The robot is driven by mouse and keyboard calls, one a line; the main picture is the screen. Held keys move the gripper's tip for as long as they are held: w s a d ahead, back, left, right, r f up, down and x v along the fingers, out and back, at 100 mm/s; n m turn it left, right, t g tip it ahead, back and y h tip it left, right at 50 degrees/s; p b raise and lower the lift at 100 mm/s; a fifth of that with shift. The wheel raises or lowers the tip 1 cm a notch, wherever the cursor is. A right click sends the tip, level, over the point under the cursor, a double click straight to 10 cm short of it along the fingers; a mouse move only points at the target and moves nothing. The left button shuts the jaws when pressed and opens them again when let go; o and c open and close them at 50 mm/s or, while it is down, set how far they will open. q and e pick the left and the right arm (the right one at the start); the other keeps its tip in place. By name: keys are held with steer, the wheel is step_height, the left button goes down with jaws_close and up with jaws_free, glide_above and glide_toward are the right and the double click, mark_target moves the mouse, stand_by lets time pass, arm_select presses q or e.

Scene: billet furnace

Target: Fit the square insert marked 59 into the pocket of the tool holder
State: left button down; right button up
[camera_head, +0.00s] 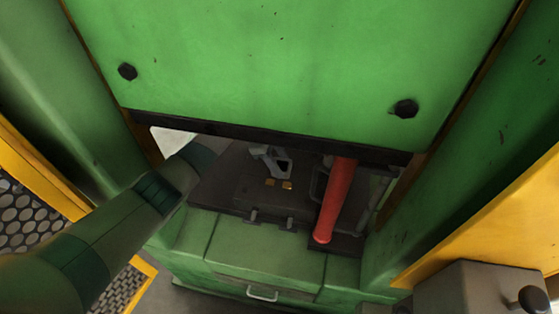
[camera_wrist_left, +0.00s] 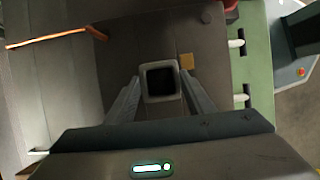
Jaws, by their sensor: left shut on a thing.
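My left gripper (camera_head: 279,163) reaches in under the green panel, above a dark block. In the left wrist view its two fingers (camera_wrist_left: 160,95) are shut on a grey square-ended piece (camera_wrist_left: 160,66) with a dark square opening. I cannot tell whether this piece is the tool holder. Two small gold square pieces (camera_head: 270,182) (camera_head: 287,185) lie on the dark block just in front of the gripper. One gold piece (camera_wrist_left: 187,61) shows beside the held piece in the wrist view. No marking 59 is readable. My right gripper is not in view.
A green panel (camera_head: 270,60) with a dark lower edge hangs low over the opening. A red cylinder (camera_head: 336,200) stands tilted in the picture right of the dark block (camera_head: 240,190). Green side walls bound the space. A green drawer front (camera_head: 262,262) with a handle is below.

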arm_select(q)
steer(key=shift+r, duration=0.15)
stand_by(0.5)
steer(key=shift+d+p, duration=0.1)
steer(key=shift+p, duration=0.35)
stand_by(0.8)
steer(key=shift+f, duration=0.45)
steer(key=shift+w+f+p, duration=0.1)
steer(key=shift+f+p, duration=0.05)
steer(key=shift+p, duration=0.3)
stand_by(0.8)
steer(key=c, duration=0.8)
jaws_free()
steer(key=shift+o, duration=0.2)
steer(key=shift+f, duration=0.15)
steer(key=v, duration=0.7)
steer(key=shift+r+b, duration=0.35)
steer(key=shift+b, duration=0.05)
